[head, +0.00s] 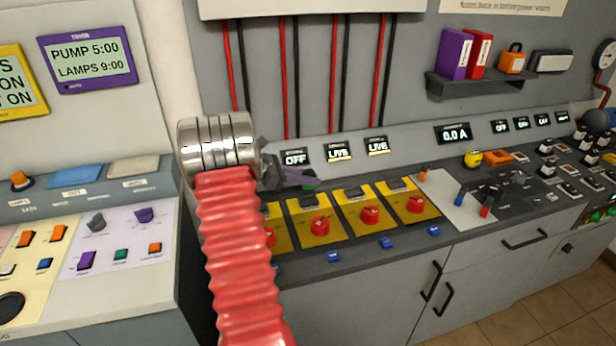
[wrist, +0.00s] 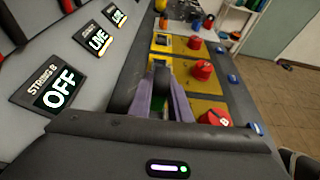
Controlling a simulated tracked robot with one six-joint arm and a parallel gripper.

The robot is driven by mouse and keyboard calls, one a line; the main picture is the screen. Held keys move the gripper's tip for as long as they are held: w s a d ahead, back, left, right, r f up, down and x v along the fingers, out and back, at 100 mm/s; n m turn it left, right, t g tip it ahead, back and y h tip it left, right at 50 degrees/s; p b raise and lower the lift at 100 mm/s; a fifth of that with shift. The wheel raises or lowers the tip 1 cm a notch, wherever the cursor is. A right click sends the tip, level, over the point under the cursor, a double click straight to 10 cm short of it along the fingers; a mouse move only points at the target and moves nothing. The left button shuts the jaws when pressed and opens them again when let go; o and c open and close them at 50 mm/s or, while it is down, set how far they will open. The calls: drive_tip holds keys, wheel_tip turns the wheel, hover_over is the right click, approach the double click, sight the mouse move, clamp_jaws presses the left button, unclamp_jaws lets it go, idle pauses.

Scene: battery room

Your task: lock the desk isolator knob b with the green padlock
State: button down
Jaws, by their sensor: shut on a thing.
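Red knob B (wrist: 215,118), marked with a white B, sits on a yellow plate (wrist: 203,108); it also shows on the desk in the head view (head: 320,226). The String B display (wrist: 58,91) reads OFF. In the head view my gripper (head: 304,181) is above the plates, below the displays.
Other red knobs on yellow plates (head: 370,216) stand in the same row, with blue pieces (head: 386,242) along the front edge. The sloping display panel (head: 405,143) rises behind. My red arm hides part of the left plate. A shelf (head: 490,84) hangs at the back right.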

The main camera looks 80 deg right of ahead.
sight(308, 188)
drive_tip(key=shift+f, duration=2.35)
drive_tip(key=shift+f, duration=0.55)
drive_tip(key=c, duration=1.9)
unclamp_jaws()
drive_tip(key=shift+w+a, duration=0.1)
drive_tip(key=shift+w, duration=0.05)
drive_tip(key=shift+v, duration=5.3)
drive_tip(key=shift+a, duration=0.15)
